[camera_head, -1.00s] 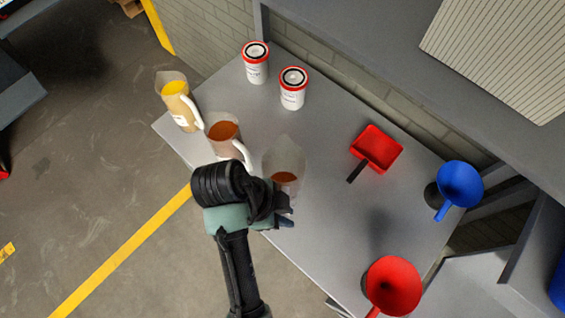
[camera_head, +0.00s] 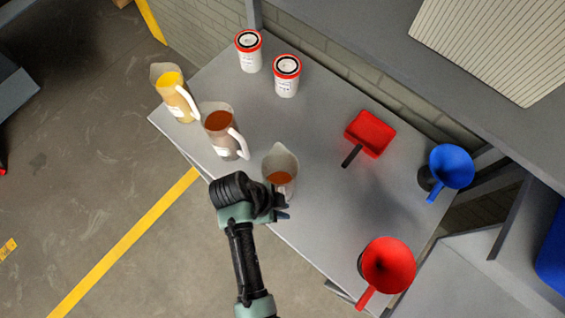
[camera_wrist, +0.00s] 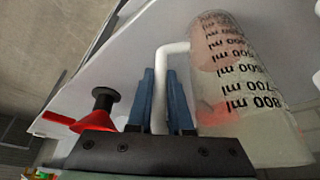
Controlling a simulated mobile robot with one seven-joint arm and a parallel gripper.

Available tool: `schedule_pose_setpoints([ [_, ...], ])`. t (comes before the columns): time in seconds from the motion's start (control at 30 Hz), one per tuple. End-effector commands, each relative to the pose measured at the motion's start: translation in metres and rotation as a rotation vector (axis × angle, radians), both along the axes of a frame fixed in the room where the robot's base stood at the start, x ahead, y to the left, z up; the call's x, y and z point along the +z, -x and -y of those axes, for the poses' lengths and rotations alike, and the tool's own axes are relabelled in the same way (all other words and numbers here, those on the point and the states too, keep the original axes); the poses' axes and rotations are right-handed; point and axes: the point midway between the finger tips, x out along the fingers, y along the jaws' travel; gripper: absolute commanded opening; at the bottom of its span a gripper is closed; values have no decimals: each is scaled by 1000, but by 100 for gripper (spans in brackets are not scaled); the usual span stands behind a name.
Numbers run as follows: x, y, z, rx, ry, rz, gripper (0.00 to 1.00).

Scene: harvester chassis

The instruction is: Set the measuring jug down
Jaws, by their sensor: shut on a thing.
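The measuring jug (camera_head: 281,165) is a clear jug with a little orange-brown liquid in it. It is near the front edge of the table, and the head view does not show clearly whether its base touches the top. My gripper (camera_head: 282,205) is at its near side. In the wrist view the blue fingers (camera_wrist: 165,103) are shut on the white handle (camera_wrist: 168,75), with the jug's marked wall (camera_wrist: 240,85) just to the right. The jug's lower part is partly hidden by my gripper in the head view.
On the grey table (camera_head: 310,125), a jug of brown liquid (camera_head: 221,130) and a jug of yellow liquid (camera_head: 172,92) stand to the left. Two white tubs (camera_head: 249,55) are behind. A red dustpan (camera_head: 370,134), blue funnel (camera_head: 451,167) and red funnel (camera_head: 388,266) lie right.

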Motion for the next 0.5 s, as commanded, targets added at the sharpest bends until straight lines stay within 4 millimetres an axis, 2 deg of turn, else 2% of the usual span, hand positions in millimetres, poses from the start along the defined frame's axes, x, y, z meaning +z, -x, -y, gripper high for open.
schedule_pose_setpoints([
  [0.17, -2, -1, 0, 0, 1, 2, 0],
  [0.2, -3, 0, 0, 0, 0, 0, 20],
  [0.33, -2, 0, 0, 0, 0, 0, 44],
  [0.37, -2, 0, 0, 0, 0, 0, 48],
  [0.5, -2, 0, 0, 0, 0, 0, 48],
])
